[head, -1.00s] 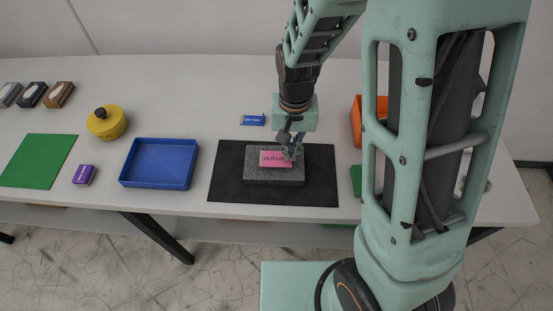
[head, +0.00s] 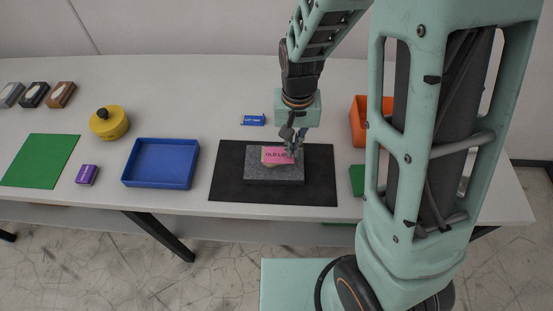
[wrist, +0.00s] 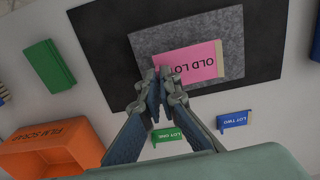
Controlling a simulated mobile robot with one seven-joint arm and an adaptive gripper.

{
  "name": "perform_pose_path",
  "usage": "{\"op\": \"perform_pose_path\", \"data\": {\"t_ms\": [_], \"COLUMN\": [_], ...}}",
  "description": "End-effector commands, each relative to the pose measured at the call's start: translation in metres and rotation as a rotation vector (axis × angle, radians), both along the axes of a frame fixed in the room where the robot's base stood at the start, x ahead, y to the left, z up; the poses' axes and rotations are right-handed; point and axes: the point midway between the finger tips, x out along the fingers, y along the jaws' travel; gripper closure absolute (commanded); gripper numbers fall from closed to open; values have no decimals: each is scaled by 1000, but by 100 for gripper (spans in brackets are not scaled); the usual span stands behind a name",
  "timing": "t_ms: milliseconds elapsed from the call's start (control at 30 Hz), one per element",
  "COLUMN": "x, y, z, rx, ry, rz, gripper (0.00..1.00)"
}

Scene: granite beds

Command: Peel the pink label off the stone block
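The pink label (head: 275,154), printed "OLD LOT", is on top of the grey speckled stone block (head: 262,180). It also shows in the wrist view (wrist: 200,62). The block lies flat on a black mat (head: 228,180). My gripper (wrist: 159,72) is at the label's end, its fingertips close together and seemingly pinching the label's edge. The exact contact is small and partly hidden by the fingertips.
An orange bin (wrist: 45,148) marked "FILM SCRAP" stands right of the mat in the head view, partly behind my arm. Blue (wrist: 233,119) and green (wrist: 167,135) lot tags lie behind the mat. A blue tray (head: 160,163) and yellow round container (head: 109,123) stand left.

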Motion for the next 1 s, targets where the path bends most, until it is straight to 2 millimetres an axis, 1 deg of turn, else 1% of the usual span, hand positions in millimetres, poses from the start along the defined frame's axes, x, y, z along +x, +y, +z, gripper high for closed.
{"op": "perform_pose_path", "data": {"t_ms": [567, 1000], "x": [0, 0], "y": [-1, -1], "z": [6, 40], "rx": [0, 0], "ry": [0, -1], "rz": [0, -1], "gripper": [100, 100]}}
